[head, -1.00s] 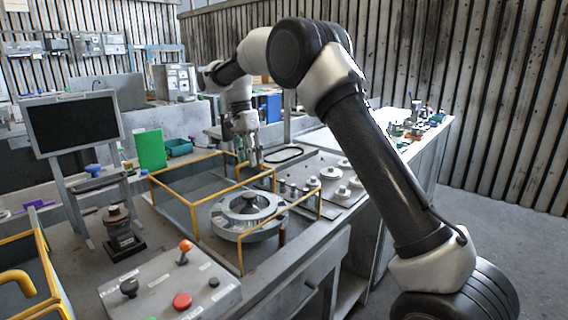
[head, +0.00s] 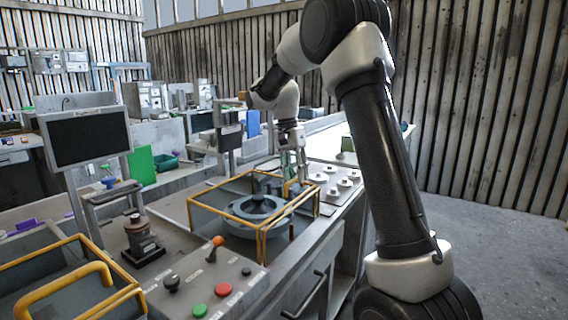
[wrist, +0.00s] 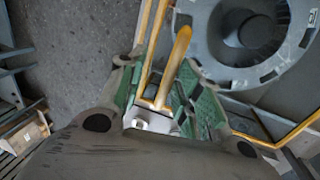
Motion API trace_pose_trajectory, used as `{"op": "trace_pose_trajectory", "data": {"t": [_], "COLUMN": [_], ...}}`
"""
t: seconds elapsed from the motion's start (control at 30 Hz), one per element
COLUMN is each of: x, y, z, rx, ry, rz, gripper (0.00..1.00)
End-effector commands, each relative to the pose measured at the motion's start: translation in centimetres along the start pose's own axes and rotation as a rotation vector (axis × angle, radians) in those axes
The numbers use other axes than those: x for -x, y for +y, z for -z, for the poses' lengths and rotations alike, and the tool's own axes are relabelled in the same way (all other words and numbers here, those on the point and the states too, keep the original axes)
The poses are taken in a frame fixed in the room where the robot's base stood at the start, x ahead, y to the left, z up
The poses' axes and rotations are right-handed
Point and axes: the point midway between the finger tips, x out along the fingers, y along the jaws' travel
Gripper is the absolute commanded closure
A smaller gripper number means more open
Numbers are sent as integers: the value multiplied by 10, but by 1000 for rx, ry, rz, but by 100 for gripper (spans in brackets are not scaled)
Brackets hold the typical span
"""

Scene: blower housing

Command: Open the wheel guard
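The wheel guard (head: 261,246) is a box with a yellow rail frame and see-through sides. It stands around a grey round wheel (head: 245,211) with a dark hub. My gripper (head: 293,172) points down at the guard's back right corner, by its yellow handle. In the wrist view the handle (wrist: 178,58) reaches between my green-padded fingers (wrist: 158,96). The fingers look apart, with a gap around the handle; firm contact does not show. The wheel also shows at the upper right of the wrist view (wrist: 211,47). The handle's lower end is partly hidden.
A control box (head: 190,283) with a red button, a green button and an orange-knobbed lever stands in front. Another yellow-railed box (head: 62,290) is at the left front. Knobbed metal parts (head: 332,192) sit right of the guard. Open floor (head: 500,260) lies right.

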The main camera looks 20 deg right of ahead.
Motion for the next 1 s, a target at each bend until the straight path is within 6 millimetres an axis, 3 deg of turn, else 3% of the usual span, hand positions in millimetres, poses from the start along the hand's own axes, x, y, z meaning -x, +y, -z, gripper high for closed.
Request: {"op": "trace_pose_trajectory", "data": {"t": [0.5,0.8,1.0], "x": [76,51,45], "y": [-3,12,20], "z": [-1,-18,-24], "rx": [26,371,452], "ry": [3,18,25], "rz": [6,56,69], "gripper": [66,66,66]}}
